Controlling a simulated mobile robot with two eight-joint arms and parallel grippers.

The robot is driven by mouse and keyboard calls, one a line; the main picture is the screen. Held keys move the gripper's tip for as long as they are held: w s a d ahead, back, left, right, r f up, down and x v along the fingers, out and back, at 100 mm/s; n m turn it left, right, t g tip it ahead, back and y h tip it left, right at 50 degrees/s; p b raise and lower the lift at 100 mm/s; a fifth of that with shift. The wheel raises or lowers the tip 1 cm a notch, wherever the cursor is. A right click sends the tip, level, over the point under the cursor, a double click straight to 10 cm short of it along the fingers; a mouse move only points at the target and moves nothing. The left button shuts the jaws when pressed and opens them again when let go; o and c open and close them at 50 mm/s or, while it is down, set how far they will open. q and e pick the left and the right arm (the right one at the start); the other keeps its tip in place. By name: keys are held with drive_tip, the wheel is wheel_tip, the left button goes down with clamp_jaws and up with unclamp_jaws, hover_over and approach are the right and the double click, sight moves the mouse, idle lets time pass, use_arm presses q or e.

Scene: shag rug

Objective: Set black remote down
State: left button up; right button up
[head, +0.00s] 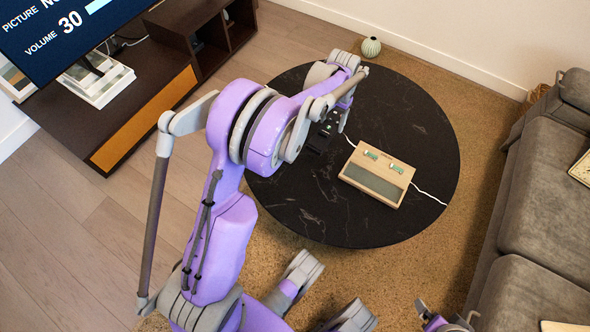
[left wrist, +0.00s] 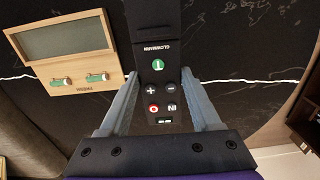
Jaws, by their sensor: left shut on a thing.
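The black remote (left wrist: 160,50) is between the fingertips of my left gripper (left wrist: 160,74) in the left wrist view, with both tips against its sides. Its green, white and red buttons face the camera, and its far end runs out of the picture. In the head view the remote (head: 319,141) shows as a dark shape over the round black table (head: 300,205), below my left gripper (head: 337,118). I cannot tell whether it touches the tabletop. What looks like my right gripper (head: 446,318) is cut off at the bottom edge.
A wooden device (head: 376,175) with a grey panel and white cord lies on the table; it also shows in the left wrist view (left wrist: 65,55). A small vase (head: 371,47) stands behind the table. A sofa (head: 545,190) is right; a TV cabinet (head: 130,100) is left. The front tabletop is clear.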

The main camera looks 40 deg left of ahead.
use_arm(q)
drive_tip(key=s+a+n, duration=0.1)
drive_tip(key=s+n, duration=0.7)
drive_tip(key=s, duration=0.2)
drive_tip(key=n, duration=0.7)
hover_over(286, 181)
drive_tip(key=shift+n, duration=0.3)
wheel_tip(286, 181, down, 10)
drive_tip(key=b, duration=0.2)
drive_tip(key=shift+a+b, duration=0.1)
drive_tip(key=shift+b, duration=0.3)
drive_tip(key=shift+f, duration=0.2)
drive_tip(key=o, duration=1.5)
drive_tip(key=shift+c, duration=0.2)
drive_tip(key=shift+r, duration=0.15)
